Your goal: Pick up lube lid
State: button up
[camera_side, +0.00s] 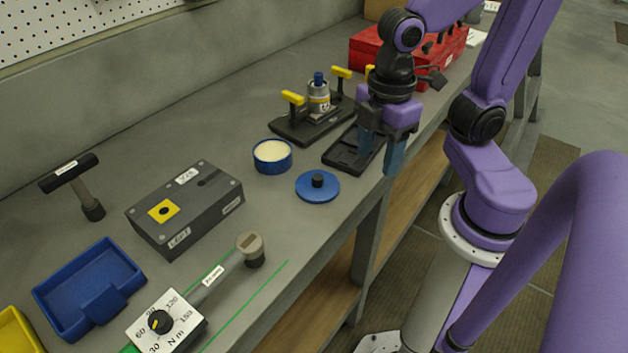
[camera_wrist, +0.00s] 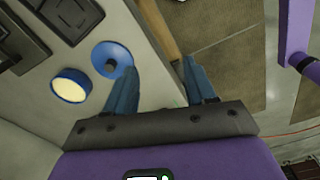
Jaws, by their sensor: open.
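The lube lid (camera_side: 317,187) is a flat blue disc with a black knob, lying on the grey bench near its front edge. It also shows in the wrist view (camera_wrist: 111,60), just beyond the left fingertip. The lube tin (camera_side: 272,156) is an open blue pot with pale cream contents, standing behind and left of the lid. It shows in the wrist view too (camera_wrist: 71,86). My gripper (camera_side: 380,150) is open and empty. It is above the bench's front edge, right of the lid and apart from it. Its two blue fingers show in the wrist view (camera_wrist: 160,80).
A black tray (camera_side: 345,160) lies below and left of my gripper. A black fixture (camera_side: 300,128) with yellow clamps holds a metal part. A dark grey box (camera_side: 186,212), a blue bin (camera_side: 85,285) and a torque tool (camera_side: 215,275) stand to the left. A red toolbox (camera_side: 365,48) is behind.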

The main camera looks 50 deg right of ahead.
jog(key=w+r+n, duration=0.5)
jog(key=w, duration=0.6)
send_over(318, 176)
jog(key=shift+n, duration=0.3)
jog(key=f, duration=1)
jog(key=shift+s+d+f, duration=0.15)
jog(key=shift+s+f, duration=0.1)
jog(key=shift+f, duration=0.1)
jog(key=shift+w+a+f, duration=0.1)
jog(key=shift+f, duration=1.4)
jog(key=shift+w+a+f, duration=0.1)
jog(key=shift+f, duration=1.4)
grip_shut()
